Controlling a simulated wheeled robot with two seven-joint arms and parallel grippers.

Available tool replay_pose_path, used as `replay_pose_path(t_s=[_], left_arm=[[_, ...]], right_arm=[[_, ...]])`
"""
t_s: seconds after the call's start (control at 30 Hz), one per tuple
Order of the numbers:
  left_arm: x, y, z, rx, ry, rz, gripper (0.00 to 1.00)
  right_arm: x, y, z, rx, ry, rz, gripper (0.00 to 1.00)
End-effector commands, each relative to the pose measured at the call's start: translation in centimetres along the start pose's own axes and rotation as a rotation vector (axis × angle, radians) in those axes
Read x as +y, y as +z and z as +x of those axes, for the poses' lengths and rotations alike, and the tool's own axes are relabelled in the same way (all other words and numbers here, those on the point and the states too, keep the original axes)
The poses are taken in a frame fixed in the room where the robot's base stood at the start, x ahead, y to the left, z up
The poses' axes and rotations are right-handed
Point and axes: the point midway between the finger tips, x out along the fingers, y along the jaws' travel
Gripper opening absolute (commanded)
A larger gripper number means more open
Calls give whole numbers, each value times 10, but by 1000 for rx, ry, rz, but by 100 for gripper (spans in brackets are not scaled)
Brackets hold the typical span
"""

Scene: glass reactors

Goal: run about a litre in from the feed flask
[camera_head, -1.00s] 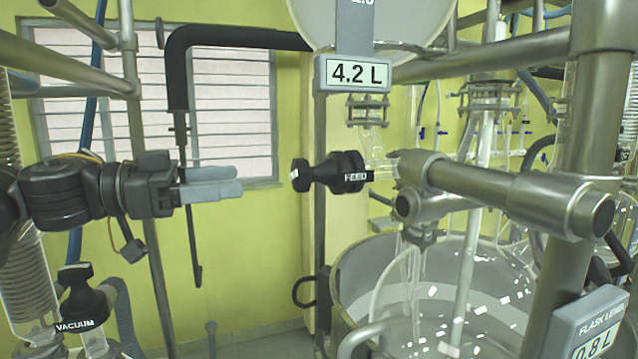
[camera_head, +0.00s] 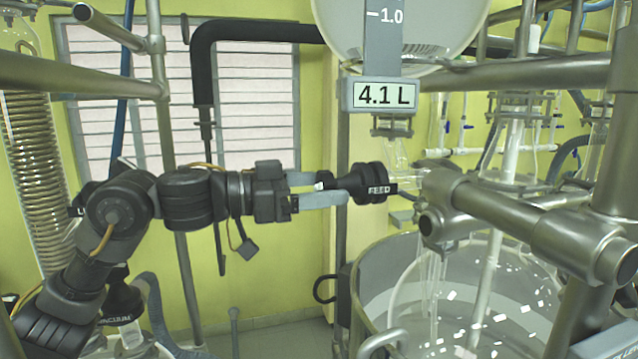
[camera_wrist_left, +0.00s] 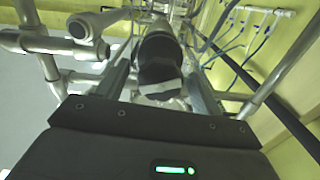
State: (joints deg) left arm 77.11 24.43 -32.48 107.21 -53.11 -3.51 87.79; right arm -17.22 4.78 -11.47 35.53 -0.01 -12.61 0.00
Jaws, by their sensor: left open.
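The round glass feed flask (camera_head: 460,30) hangs at the top, with a readout (camera_head: 380,95) of 4.1 L under it. Below it, the black valve knob marked FEED (camera_head: 372,184) points left on the glass outlet. My left gripper (camera_head: 335,187) is open, its two grey fingers around the knob's narrow handle end. In the left wrist view the knob (camera_wrist_left: 158,62) stands between the spread fingers. The glass reactor (camera_head: 500,295) stands below right inside a metal vessel, with white flecks in it. My right gripper is out of view.
Steel pipes and clamps (camera_head: 520,210) fill the right side, close beyond the knob. A black bent pipe (camera_head: 205,70) runs behind my left arm. A VACUUM knob (camera_head: 120,302) sits low at the left, partly behind my arm.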

Motion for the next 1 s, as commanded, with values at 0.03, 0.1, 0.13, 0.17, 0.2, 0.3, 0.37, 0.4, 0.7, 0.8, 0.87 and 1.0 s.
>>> replay_pose_path(t_s=[0.03,0.1,0.13,0.17,0.2,0.3,0.37,0.4,0.7,0.8,0.87,1.0], left_arm=[[0,0,0,0,0,0,67],[0,0,0,0,0,0,67],[0,0,0,0,0,0,67],[0,0,0,0,0,0,65],[0,0,0,0,0,0,60],[0,0,0,0,0,0,47],[0,0,0,0,0,0,39],[0,0,0,0,0,0,34],[0,0,0,-1,1,13,22],[0,1,0,0,1,42,22],[0,1,0,0,1,67,22],[0,2,0,0,1,155,22]], right_arm=[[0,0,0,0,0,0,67],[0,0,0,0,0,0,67],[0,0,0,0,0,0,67],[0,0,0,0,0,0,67],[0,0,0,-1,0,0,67],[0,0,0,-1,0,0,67],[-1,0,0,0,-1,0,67],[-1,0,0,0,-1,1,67],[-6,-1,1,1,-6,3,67],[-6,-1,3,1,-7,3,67],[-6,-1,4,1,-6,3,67],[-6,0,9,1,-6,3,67]])
